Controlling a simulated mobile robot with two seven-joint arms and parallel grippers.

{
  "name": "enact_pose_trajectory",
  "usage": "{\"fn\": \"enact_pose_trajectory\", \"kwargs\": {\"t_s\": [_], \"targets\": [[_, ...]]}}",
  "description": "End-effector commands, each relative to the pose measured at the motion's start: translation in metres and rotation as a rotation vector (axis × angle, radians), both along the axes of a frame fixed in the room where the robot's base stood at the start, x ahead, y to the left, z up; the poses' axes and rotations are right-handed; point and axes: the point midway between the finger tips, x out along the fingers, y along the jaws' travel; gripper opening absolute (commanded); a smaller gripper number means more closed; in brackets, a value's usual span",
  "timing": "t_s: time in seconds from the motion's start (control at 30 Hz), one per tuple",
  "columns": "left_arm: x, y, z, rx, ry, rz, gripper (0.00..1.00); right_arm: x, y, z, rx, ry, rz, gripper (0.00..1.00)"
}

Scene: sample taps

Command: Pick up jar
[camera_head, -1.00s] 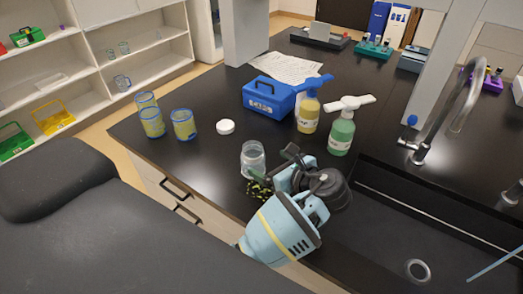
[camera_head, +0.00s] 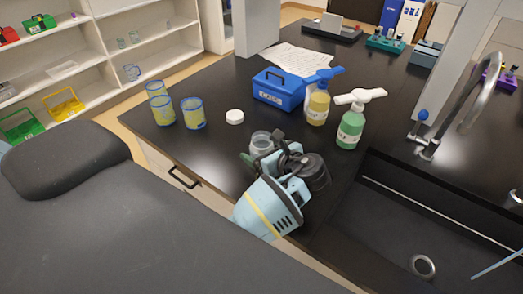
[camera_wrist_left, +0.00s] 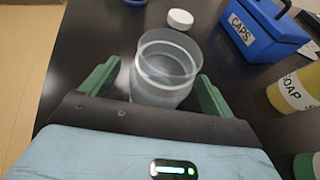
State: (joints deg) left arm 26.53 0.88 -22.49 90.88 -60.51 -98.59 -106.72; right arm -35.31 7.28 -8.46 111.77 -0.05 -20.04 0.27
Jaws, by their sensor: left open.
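A clear, open-topped jar (camera_head: 262,141) stands upright on the black bench. It also shows in the left wrist view (camera_wrist_left: 165,70), between the two green fingers of my left gripper (camera_wrist_left: 155,85). The left gripper (camera_head: 262,157) is open, with one finger on each side of the jar and dark gaps visible beside it. Whether a finger touches the jar cannot be told. In the head view my wrist hides the jar's lower part. A white round cap (camera_head: 234,117) lies on the bench behind the jar. My right gripper is not in view.
A blue box marked CAPS (camera_head: 278,90), a yellow soap bottle (camera_head: 317,106) and a green pump bottle (camera_head: 350,127) stand behind the jar. Several blue-rimmed beakers (camera_head: 193,113) stand at left. A sink (camera_head: 440,220) with a tap (camera_head: 465,100) is at right.

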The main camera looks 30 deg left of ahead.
Motion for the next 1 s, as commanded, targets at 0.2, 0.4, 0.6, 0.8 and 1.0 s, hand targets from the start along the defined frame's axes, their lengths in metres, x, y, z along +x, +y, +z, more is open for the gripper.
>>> {"fn": "enact_pose_trajectory", "kwargs": {"t_s": [0.2,0.4,0.6,0.8,1.0], "targets": [[0.0043,0.0094,-0.0034,-0.001,-0.003,0.000,0.87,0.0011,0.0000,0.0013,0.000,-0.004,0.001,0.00],[0.0043,0.0090,-0.0034,-0.001,-0.002,0.000,0.74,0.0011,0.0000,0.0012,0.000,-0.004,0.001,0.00],[0.0042,0.0088,-0.0033,-0.002,-0.002,0.000,0.48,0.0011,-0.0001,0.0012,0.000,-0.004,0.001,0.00],[0.0043,0.0088,-0.0032,-0.001,-0.002,0.000,0.35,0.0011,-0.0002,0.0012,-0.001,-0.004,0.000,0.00],[0.0052,0.0094,-0.0022,-0.001,-0.003,-0.001,0.35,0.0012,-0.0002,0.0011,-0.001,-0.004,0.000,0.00]]}}
